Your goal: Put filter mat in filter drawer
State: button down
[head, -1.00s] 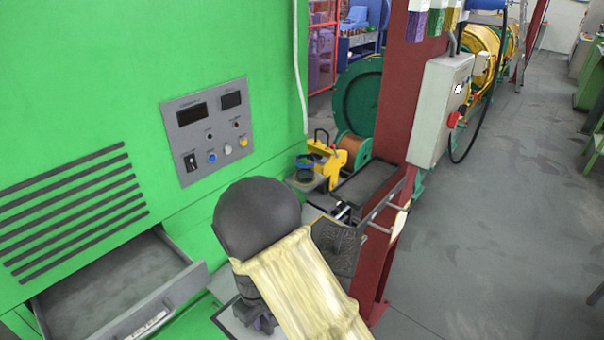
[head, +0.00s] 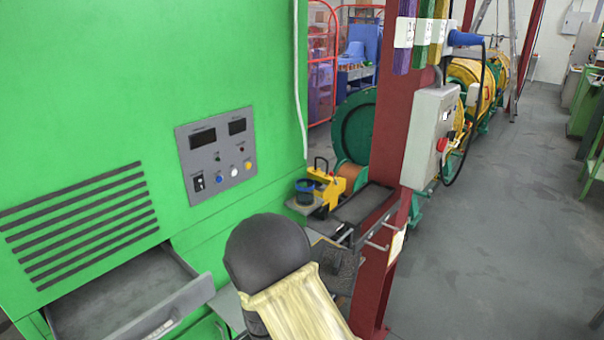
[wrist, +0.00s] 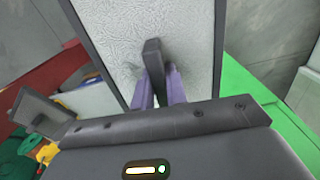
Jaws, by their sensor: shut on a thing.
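The filter mat (wrist: 190,40) is a pale, fibrous panel with a dark grey edge; it fills the upper middle of the wrist view. My gripper (wrist: 158,80) is shut on it, with purple fingers at a dark upright tab by its face. In the head view the mat and gripper are hidden below my arm. The filter drawer (head: 165,313) stands pulled out of the green cabinet at the lower left of the head view. Its visible grey floor looks bare, and its near end is cut off by the picture edge. My arm is to the right of the drawer.
The green cabinet (head: 150,70) carries a control panel (head: 217,155) and vent slots above the drawer. A red post (head: 385,170) with a grey switch box (head: 433,135) stands right of my arm. A yellow tool (head: 326,187) sits behind. Open floor (head: 500,220) lies at right.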

jog(key=w+d+f+m, duration=0.2)
jog(key=d+m, duration=0.1)
jog(key=d, duration=0.5)
jog(key=w+d+f+m, duration=0.2)
jog(key=d+f+m, duration=0.1)
jog(key=d, duration=0.5)
jog(key=w+d+f+m, duration=0.2)
jog(key=d+f+m, duration=0.1)
jog(key=d, duration=0.5)
jog(key=shift+w+a, duration=0.1)
jog(key=shift+a, duration=0.05)
dwell(2.4)
